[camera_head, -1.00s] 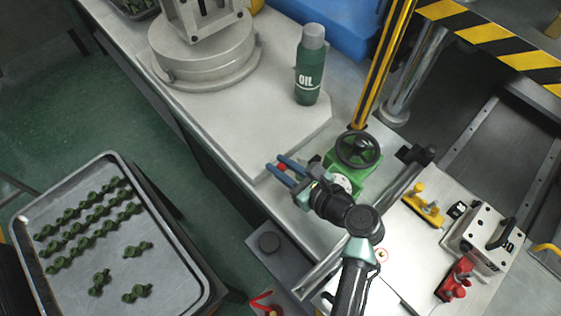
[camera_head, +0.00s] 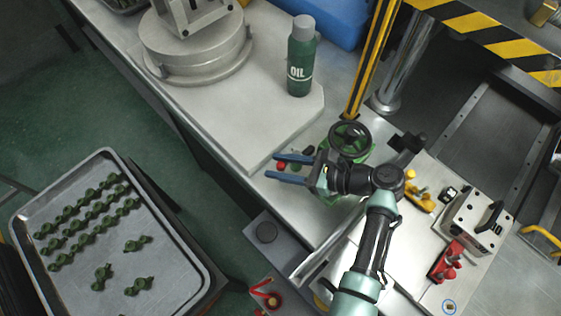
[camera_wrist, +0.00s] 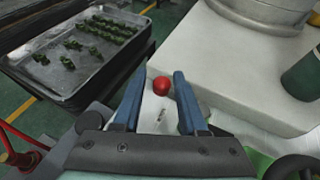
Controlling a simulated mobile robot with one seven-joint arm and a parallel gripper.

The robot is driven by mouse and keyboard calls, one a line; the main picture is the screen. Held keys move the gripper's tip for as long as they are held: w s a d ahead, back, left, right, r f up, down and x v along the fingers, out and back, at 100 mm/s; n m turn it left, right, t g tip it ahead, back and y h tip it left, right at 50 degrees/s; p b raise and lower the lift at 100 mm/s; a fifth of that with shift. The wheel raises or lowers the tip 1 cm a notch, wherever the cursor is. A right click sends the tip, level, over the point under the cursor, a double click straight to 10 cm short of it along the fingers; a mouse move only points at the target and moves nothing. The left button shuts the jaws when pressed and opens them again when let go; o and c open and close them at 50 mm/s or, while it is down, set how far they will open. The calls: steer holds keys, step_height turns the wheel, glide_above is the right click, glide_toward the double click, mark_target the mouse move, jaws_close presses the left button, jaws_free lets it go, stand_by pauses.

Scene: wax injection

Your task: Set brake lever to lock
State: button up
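My gripper (camera_head: 273,166) is open and empty, its two blue fingers apart and pointing left, beside the green handwheel unit (camera_head: 350,138). A small red ball knob (camera_wrist: 162,86) shows between the fingertips in the wrist view; it also shows near them in the head view (camera_head: 281,166). I cannot tell whether it touches a finger. A red lever-like handle (camera_head: 264,297) stands low in the head view, on the left in the wrist view (camera_wrist: 20,155). I cannot tell which of these is the brake lever.
A green oil bottle (camera_head: 300,62) stands on the grey worktop (camera_head: 235,118), whose middle is clear. A tray of green parts (camera_head: 110,283) lies at the left. A striped post (camera_head: 375,55), yellow clamp (camera_head: 420,198) and red clamp (camera_head: 447,262) are to the right.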

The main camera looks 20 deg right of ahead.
steer(key=shift+o, duration=0.3)
steer(key=shift+d, duration=0.1)
steer(key=shift+s+d+r, duration=0.15)
steer(key=shift+s+d, duration=0.05)
steer(key=shift+d, duration=0.05)
steer(key=v, duration=1.2)
steer(key=shift+s+b, duration=0.2)
steer(key=shift+b, duration=0.15)
